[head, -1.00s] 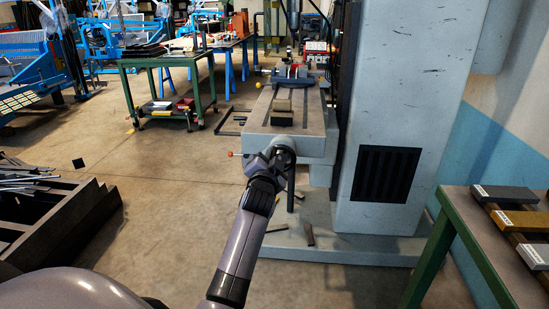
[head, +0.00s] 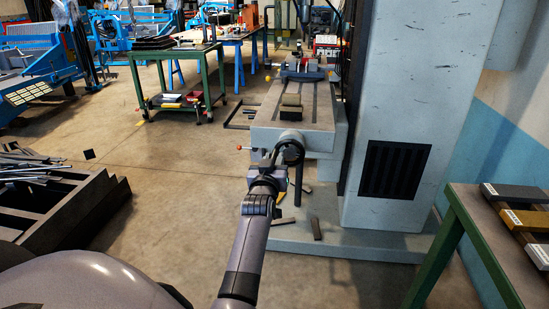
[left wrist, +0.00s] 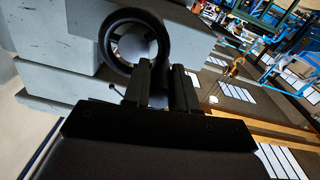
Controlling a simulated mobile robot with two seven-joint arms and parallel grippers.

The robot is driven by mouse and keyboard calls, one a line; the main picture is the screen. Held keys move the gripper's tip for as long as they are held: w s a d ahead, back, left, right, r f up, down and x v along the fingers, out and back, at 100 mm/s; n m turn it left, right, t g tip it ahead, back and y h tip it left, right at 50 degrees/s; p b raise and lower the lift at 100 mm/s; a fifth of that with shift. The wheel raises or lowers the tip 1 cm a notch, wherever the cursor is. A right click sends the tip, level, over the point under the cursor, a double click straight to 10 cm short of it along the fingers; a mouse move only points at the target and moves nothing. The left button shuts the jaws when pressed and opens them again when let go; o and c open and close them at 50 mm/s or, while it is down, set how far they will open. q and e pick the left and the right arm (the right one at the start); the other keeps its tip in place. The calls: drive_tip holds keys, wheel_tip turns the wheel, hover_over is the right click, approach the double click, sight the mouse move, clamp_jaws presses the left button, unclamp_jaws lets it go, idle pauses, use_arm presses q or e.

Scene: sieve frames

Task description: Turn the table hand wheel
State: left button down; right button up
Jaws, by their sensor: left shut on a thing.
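The dark round hand wheel (head: 299,151) is on the front end of the grey machine table (head: 262,134). My left gripper (head: 275,167) is at the wheel's lower left side. In the left wrist view the wheel (left wrist: 164,38) shows as a thick black ring, and its rim runs down between the two fingers of my left gripper (left wrist: 161,86). The gripper is shut on the rim. The fingers hide the held part of the rim. My right gripper is in neither view.
The large grey machine column (head: 405,90) stands right of the table. A green-framed bench (head: 470,228) is at the right. A dark bin (head: 70,215) with metal bars is at the left. A green cart (head: 180,101) stands behind on the left.

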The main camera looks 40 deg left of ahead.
use_arm(q)
drive_tip(key=shift+a+r+n, duration=0.25)
drive_tip(key=shift+n, duration=0.45)
drive_tip(key=c, duration=0.9)
unclamp_jaws()
drive_tip(key=shift+w+d+f, duration=0.1)
drive_tip(key=shift+w+f, duration=0.2)
drive_tip(key=shift+f, duration=0.1)
drive_tip(key=shift+s, duration=0.1)
drive_tip(key=shift+s+d+f, duration=0.1)
